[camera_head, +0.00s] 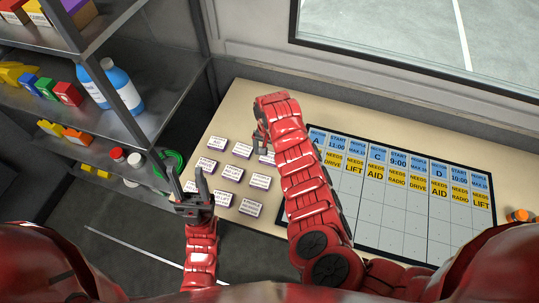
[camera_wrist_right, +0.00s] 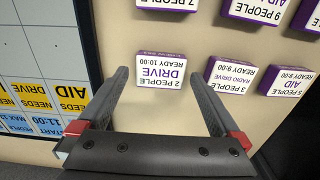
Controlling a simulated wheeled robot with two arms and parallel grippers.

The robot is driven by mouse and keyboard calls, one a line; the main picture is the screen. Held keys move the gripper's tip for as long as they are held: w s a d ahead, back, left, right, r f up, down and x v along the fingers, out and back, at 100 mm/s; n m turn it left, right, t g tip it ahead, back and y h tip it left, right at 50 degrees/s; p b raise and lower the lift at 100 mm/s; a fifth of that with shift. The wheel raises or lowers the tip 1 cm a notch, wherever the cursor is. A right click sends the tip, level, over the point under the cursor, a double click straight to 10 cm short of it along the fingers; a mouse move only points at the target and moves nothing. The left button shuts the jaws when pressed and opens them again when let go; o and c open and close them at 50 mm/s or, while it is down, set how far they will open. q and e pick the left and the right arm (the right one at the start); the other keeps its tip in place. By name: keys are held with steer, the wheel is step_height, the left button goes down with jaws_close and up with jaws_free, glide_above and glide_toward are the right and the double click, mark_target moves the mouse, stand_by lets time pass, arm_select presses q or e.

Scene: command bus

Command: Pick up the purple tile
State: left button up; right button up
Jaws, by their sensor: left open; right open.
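Several purple tiles with white printed tops lie in rows on the beige table, such as one in the front row (camera_head: 250,207). In the right wrist view, a purple tile reading "2 PEOPLE DRIVE READY 10:00" (camera_wrist_right: 161,72) lies between and just beyond the fingertips of my right gripper (camera_wrist_right: 162,78), which is open and empty. In the head view my right gripper (camera_head: 262,138) is above the back right of the tiles, partly hidden by its own arm. My left gripper (camera_head: 186,175) is open and empty at the table's left edge, beside the tiles.
A board (camera_head: 372,215) with blue and yellow labels lies right of the tiles, partly behind my right arm. Neighbouring tiles (camera_wrist_right: 232,77) sit close by. A metal shelf (camera_head: 150,125) with bottles (camera_head: 122,88) and blocks stands at the left.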

steer(key=shift+f, duration=0.9)
steer(key=c, duration=1.2)
steer(key=shift+r, duration=0.1)
steer(key=shift+c, duration=0.2)
